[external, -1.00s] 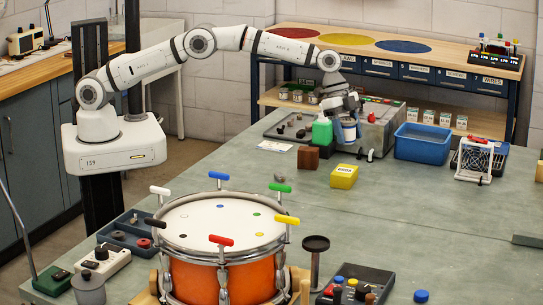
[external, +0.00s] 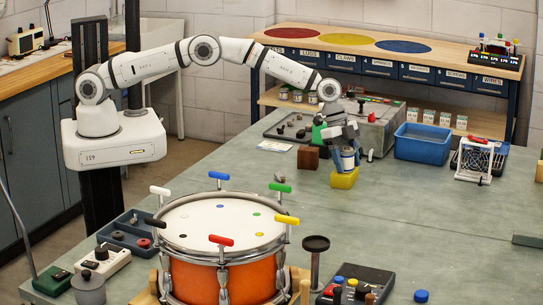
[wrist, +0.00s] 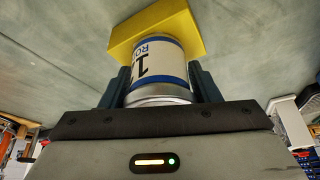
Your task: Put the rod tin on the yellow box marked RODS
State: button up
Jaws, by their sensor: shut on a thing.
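The rod tin (external: 347,157) is a small white and blue can, held upright in my gripper (external: 345,163). In the wrist view the tin (wrist: 158,68) shows a "1" and part of its label between my two dark fingers (wrist: 160,85). The yellow box (external: 342,181) is on the bench directly below the tin in the external view. In the wrist view the yellow box (wrist: 150,32) lies just beyond the tin's far end. I cannot tell whether the tin touches the box.
A blue bin (external: 422,144) and a white rack (external: 474,161) are to the right. The orange drum (external: 222,270) stands in front. The bench right of the box is clear.

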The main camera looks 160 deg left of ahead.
jog(key=o, duration=1.1)
jog(key=shift+r, duration=0.3)
jog(key=b+v, duration=0.2)
jog(key=v, duration=0.9)
jog(key=shift+s+r, duration=0.25)
jog(key=shift+d, duration=0.1)
